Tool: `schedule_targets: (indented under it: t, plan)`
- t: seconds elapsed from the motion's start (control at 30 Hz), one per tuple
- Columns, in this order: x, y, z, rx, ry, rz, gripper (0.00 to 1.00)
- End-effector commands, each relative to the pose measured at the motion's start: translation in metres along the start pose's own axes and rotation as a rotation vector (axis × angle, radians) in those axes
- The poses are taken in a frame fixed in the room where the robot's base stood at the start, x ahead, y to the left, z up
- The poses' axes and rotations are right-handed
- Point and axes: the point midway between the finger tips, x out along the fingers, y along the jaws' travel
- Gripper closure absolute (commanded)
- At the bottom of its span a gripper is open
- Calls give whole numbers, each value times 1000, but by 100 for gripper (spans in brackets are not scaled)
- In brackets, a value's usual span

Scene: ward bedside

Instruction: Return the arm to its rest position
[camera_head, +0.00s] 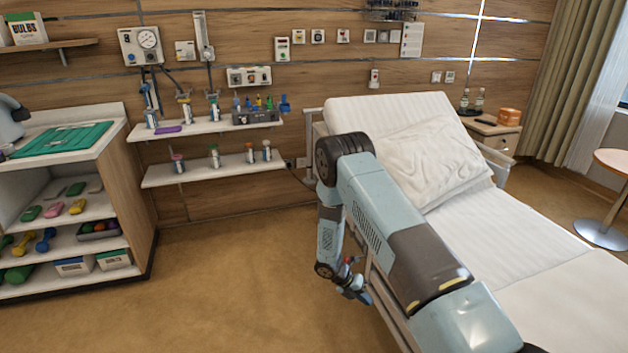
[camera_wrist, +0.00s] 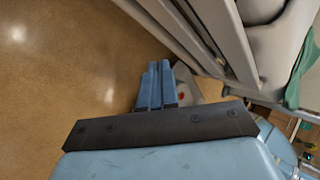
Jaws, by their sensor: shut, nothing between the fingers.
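My arm reaches forward from the lower right in the head view and bends down at the elbow beside the bed. My gripper (camera_head: 354,289) hangs low near the bed's left side rail and looks small and partly hidden there. In the wrist view my gripper (camera_wrist: 156,84) shows as two blue fingers side by side, shut with nothing between them. The fingers point towards the floor (camera_wrist: 60,70) and the bed frame (camera_wrist: 205,40). I cannot tell whether the arm touches the bed edge.
The bed (camera_head: 560,270) with a white pillow (camera_head: 430,165) lies along the right of my arm. A shelf unit (camera_head: 140,200) stands at the left, and wall shelves (camera_head: 215,172) hang behind. The brown floor (camera_head: 230,270) between them is clear.

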Motion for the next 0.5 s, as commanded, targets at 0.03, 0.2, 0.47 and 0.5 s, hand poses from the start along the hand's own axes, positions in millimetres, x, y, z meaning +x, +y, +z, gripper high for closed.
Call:
schedule_targets:
  t: [0.03, 0.2, 0.47, 0.5]
  plan:
    - [-16, -10, 10, 55, 2, 14, 100]
    - [-64, -45, 32, 245, 20, 55, 100]
    - [-131, -104, 56, 531, 59, 116, 100]
    - [-141, -114, 59, 574, 65, 126, 100]
